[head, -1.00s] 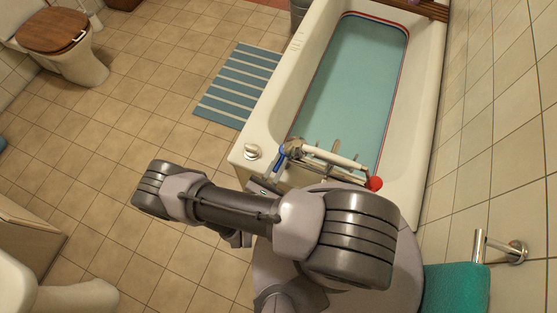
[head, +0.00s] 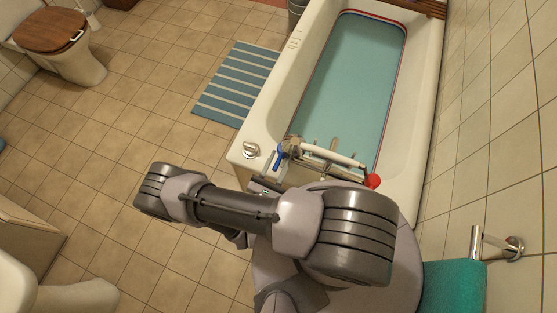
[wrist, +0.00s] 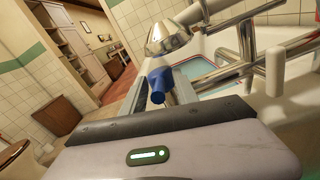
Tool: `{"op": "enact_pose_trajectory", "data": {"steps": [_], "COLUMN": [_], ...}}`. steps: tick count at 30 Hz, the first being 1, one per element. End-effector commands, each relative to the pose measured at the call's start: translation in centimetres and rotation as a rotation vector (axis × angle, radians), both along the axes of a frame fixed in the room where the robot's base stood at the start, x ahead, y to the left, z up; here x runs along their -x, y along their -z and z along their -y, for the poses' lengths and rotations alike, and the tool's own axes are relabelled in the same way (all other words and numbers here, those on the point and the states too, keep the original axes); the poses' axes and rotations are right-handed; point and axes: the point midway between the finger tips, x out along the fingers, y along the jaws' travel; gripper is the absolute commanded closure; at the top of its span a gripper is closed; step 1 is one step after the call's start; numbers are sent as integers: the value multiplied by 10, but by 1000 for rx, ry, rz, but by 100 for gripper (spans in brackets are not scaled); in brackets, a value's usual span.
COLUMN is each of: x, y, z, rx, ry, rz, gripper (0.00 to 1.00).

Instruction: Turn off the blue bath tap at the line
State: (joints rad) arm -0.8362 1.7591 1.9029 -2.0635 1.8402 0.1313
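The blue tap handle (head: 280,158) is at the left end of the chrome mixer across the near end of the bath (head: 262,128). A red knob (head: 372,181) is at the right end. Blue-green water (head: 350,85) lies in the bath, below red and blue lines on the inner wall; no clear gap shows between water and lines. In the wrist view the blue handle (wrist: 159,85) points toward me, between the fingers of my gripper (wrist: 160,92). I cannot tell whether the fingers press on it. In the head view my arm hides most of the gripper.
A white and chrome knob (head: 250,150) stands on the bath's near left corner. A striped mat (head: 238,84) lies left of the bath. A teal towel (head: 453,288) hangs at the right wall. Tiled floor to the left is mostly clear, with a toilet (head: 60,45) beyond.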

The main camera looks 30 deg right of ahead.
Motion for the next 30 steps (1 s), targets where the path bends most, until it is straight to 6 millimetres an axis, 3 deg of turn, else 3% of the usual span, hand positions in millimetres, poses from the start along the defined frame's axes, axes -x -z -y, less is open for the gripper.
{"op": "enact_pose_trajectory", "data": {"steps": [5,16,30], "x": [3,45,50], "y": [-1,-1,0], "z": [-6,-52,-56], "rx": [0,0,0], "ry": [-4,-4,0], "rz": [0,1,0], "gripper": [64,64,64]}}
